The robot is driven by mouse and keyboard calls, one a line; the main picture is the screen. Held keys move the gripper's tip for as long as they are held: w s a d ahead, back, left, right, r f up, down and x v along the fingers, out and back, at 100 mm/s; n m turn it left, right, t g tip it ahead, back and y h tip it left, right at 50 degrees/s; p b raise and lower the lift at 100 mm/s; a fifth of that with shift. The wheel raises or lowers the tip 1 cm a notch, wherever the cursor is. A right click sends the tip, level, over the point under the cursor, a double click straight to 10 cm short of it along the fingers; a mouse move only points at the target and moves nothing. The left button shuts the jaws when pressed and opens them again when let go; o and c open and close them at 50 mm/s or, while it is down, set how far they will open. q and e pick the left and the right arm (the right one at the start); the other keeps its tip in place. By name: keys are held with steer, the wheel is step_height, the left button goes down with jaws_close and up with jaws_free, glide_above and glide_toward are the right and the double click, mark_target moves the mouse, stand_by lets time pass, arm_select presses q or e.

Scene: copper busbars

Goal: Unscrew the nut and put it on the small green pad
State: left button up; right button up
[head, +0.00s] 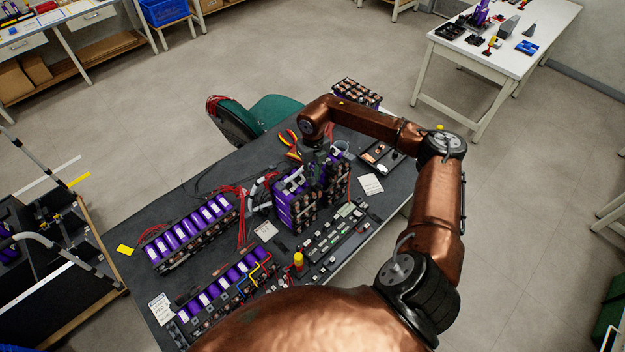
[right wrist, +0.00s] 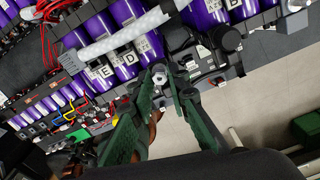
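My right gripper (right wrist: 162,80) points down at the standing purple battery module, its two green fingers apart. A small silver nut (right wrist: 159,77) shows between the fingertips, on the module's terminal side. I see no clear grip on it. In the head view the right gripper (head: 319,158) is small and dark above the purple modules (head: 296,203), and the nut is too small to make out. A small green patch (right wrist: 78,134), perhaps the green pad, lies at the lower left in the right wrist view, beside wiring. My left gripper is not in view.
The dark workbench (head: 205,262) holds rows of purple cells (head: 190,230), red cables (head: 232,192), a yellow-topped tool (head: 298,260) and a black tray (head: 381,157). A green chair (head: 275,108) stands behind it. A white table (head: 490,62) stands at the upper right.

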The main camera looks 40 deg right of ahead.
jaws_close()
steer(key=shift+f+n+b, duration=0.1)
steer(key=shift+n+b, duration=0.5)
steer(key=shift+n, duration=0.5)
steer(key=n+b, duration=0.1)
steer(key=n, duration=0.4)
steer(key=n+b, duration=0.1)
steer(key=n, duration=0.1)
steer(key=shift+r+n, duration=0.25)
steer(key=shift+n, duration=0.05)
steer(key=shift+o, duration=0.7)
jaws_free()
